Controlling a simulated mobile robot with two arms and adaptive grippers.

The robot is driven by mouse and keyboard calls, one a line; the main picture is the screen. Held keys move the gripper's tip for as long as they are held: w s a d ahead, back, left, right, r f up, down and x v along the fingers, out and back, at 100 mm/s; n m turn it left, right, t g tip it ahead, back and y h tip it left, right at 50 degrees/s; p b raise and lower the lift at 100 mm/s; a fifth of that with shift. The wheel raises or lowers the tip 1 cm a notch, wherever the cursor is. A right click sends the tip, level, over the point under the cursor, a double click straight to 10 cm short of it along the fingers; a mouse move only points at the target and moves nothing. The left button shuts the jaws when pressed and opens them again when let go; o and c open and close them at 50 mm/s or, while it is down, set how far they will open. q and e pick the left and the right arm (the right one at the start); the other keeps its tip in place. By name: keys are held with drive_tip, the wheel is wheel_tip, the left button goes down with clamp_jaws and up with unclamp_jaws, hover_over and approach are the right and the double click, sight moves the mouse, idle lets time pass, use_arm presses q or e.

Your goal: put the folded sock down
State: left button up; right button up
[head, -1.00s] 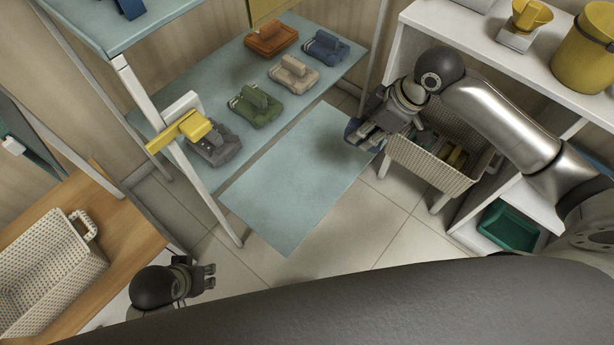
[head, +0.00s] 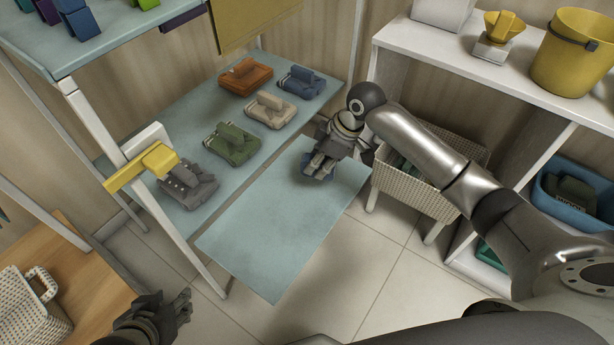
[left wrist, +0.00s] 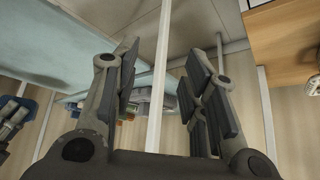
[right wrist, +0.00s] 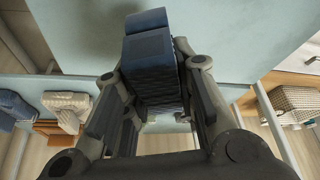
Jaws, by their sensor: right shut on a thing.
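The folded sock is dark blue and sits between the fingers of my right gripper (head: 322,166). In the right wrist view the folded sock (right wrist: 152,65) shows between the fingers, with the pale blue panel (head: 275,235) beyond it. My right gripper is shut on it, over the back right part of that panel. I cannot tell whether the sock touches the panel. My left gripper (head: 184,304) is at the lower left of the head view, near the wooden top. In the left wrist view its fingers (left wrist: 160,90) are apart with nothing held.
Several folded items, including a green one (head: 232,145) and an orange one (head: 245,77), lie on the pale blue shelf behind the panel. A woven basket (head: 410,187) stands right of my right gripper. A white shelf unit (head: 400,35) is at the right. The panel's front is bare.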

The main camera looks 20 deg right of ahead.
drive_tip(key=w+f, duration=0.1)
drive_tip(key=w+a+f+b, duration=0.1)
drive_tip(key=w+f, duration=0.1)
drive_tip(key=f, duration=0.1)
drive_tip(key=shift+a+b, duration=0.25)
drive_tip(key=shift+b, duration=0.15)
drive_tip(key=shift+w+f, duration=0.15)
wheel_tip(320, 180, down, 3)
drive_tip(key=shift+w+a+f+b, duration=0.1)
drive_tip(key=shift+f+b, duration=0.05)
drive_tip(key=shift+b, duration=0.75)
use_arm(q)
drive_tip(key=w+d+r+t+h, duration=0.1)
drive_tip(key=w+d+r+t, duration=0.1)
drive_tip(key=w+r+t, duration=0.3)
drive_tip(key=w+d+r+t+h, duration=0.2)
drive_tip(key=w+r+t, duration=0.3)
drive_tip(key=r, duration=0.3)
drive_tip(key=shift+w+d+r, duration=0.4)
drive_tip(key=shift+w+d, duration=0.05)
use_arm(e)
drive_tip(key=shift+f, duration=0.1)
drive_tip(key=o, duration=0.9)
drive_tip(key=shift+f, duration=0.1)
use_arm(q)
drive_tip(key=shift+f, duration=0.1)
use_arm(e)
drive_tip(key=shift+o, duration=0.2)
